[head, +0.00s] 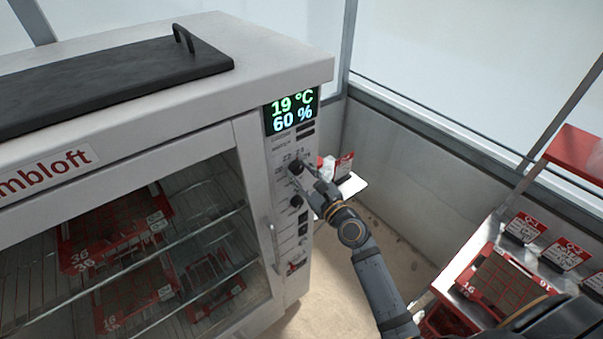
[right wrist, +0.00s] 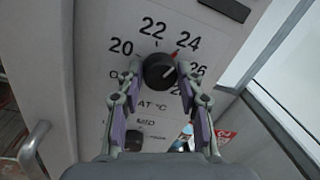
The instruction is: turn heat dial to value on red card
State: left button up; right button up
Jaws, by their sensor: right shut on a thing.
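The heat dial (right wrist: 158,71) is a round black knob on the cabinet's light control panel, ringed by the numbers 20, 22, 24, 26 and partly covered ones. A light line on the knob points to the right, roughly toward the 26 side. In the head view the dial (head: 295,167) sits below the display. My right gripper (right wrist: 160,82) is shut on the dial, one finger on each side; it also shows in the head view (head: 304,172). A red card (head: 344,166) stands on a small white shelf right of the panel; its value is unreadable. My left gripper is not in view.
The display (head: 291,110) reads 19 °C and 60 %. A second black knob (head: 296,201) lies just below the dial. The cabinet door handle (head: 273,246) is left of the panel. Red trays sit inside the cabinet; a rack (head: 452,290) stands at right.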

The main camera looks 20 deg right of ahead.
jog(key=o, duration=1.2)
jog(key=shift+s, duration=0.1)
jog(key=v, duration=0.7)
jog(key=shift+s+d+f, duration=0.1)
jog(key=shift+s, duration=0.1)
jog(key=shift+w, duration=0.1)
